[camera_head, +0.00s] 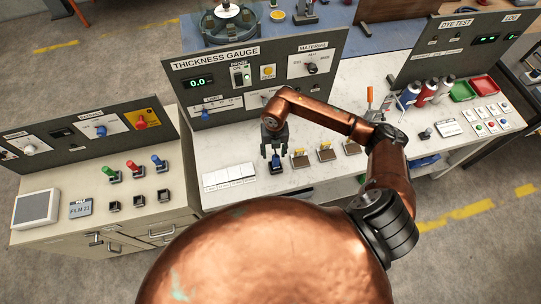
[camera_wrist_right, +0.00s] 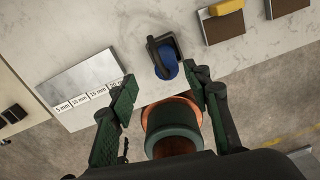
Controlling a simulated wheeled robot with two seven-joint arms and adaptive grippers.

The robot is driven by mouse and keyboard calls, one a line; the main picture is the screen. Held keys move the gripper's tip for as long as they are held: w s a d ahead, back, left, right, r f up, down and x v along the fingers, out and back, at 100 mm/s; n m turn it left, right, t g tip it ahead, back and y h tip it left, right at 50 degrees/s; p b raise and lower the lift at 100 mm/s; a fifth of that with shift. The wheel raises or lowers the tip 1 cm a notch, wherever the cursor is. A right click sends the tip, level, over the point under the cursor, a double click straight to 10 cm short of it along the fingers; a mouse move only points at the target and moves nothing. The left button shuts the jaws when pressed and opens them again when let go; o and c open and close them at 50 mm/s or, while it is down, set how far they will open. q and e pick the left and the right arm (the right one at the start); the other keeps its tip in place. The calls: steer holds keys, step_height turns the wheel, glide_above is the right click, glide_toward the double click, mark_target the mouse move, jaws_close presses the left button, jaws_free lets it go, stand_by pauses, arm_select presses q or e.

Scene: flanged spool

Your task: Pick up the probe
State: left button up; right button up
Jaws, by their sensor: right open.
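A small blue-and-black piece, which looks like the probe (camera_head: 276,168), stands on the white bench below the thickness gauge panel. In the right wrist view the probe (camera_wrist_right: 165,62) shows as a blue round body with a black bracket-like part. My right gripper (camera_head: 273,150) hangs just above it, pointing down. In the right wrist view the right gripper (camera_wrist_right: 165,97) has its fingers wide apart with nothing held, and the probe lies just beyond the fingertips, between their lines. I cannot tell whether anything touches. My left gripper is not in view.
A labelled step plate (camera_head: 229,176) lies left of the probe. Several dark blocks with yellow tops (camera_head: 325,154) stand to its right. The thickness gauge panel (camera_head: 255,75) rises behind. A film console (camera_head: 90,170) stands at left; bottles (camera_head: 428,94) and bins stand at right.

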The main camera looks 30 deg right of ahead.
mark_target(276, 157)
steer(key=shift+w+d+f, duration=0.1)
steer(key=shift+w+d, duration=0.05)
steer(key=shift+w+f, duration=0.1)
steer(key=shift+f, duration=0.25)
steer(key=f+p, duration=0.1)
steer(key=f, duration=0.1)
steer(key=s+f+p, duration=0.1)
steer(key=shift+d+f, duration=0.2)
steer(key=shift+f, duration=0.15)
step_height(276, 157, down, 2)
steer(key=shift+w+f+p, duration=0.1)
steer(key=shift+f+p, duration=0.05)
steer(key=shift+p, duration=0.2)
steer(key=shift+d+f, duration=0.1)
steer(key=shift+f, duration=0.3)
steer(key=c, duration=0.8)
jaws_close()
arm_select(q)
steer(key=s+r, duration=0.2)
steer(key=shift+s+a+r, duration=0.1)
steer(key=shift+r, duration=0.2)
